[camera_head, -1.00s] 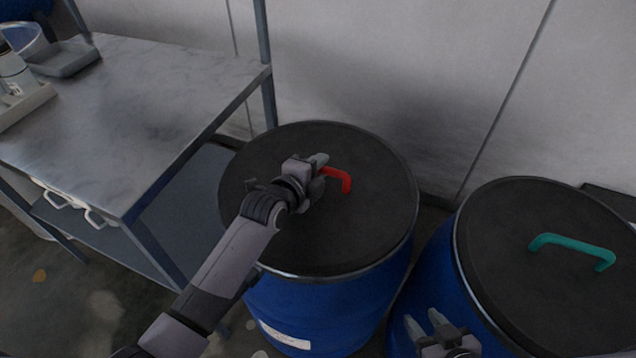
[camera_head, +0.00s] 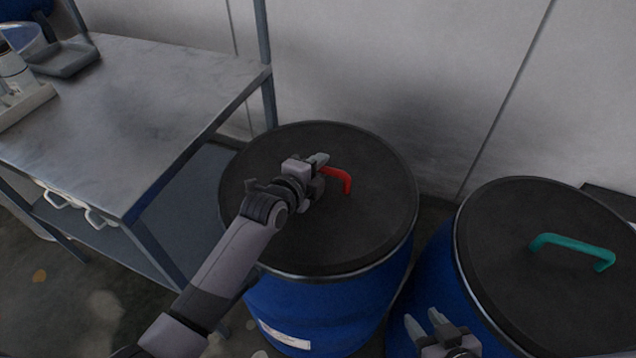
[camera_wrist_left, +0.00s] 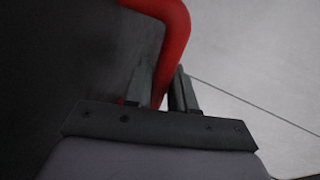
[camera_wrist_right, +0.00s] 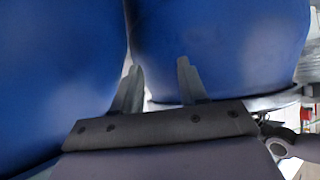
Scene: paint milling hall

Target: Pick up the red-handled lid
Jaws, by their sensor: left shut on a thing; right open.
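The red-handled lid (camera_head: 370,230) is a round black disc lying on a blue drum. Its red handle (camera_head: 345,178) is an arched bar near the lid's middle. My left gripper (camera_head: 321,167) is shut on the left end of the red handle. In the left wrist view the red handle (camera_wrist_left: 176,40) runs down between the two fingers (camera_wrist_left: 164,85). My right gripper (camera_head: 424,324) is open and empty, low in front of the drums. In the right wrist view its fingers (camera_wrist_right: 158,82) stand apart with blue drum walls beyond.
A second blue drum (camera_head: 438,290) with a black lid and a teal handle (camera_head: 572,250) stands at the right. A metal table (camera_head: 130,120) with a grey tray (camera_head: 65,58) and bottle stands at the left. A pale wall (camera_head: 400,80) is behind.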

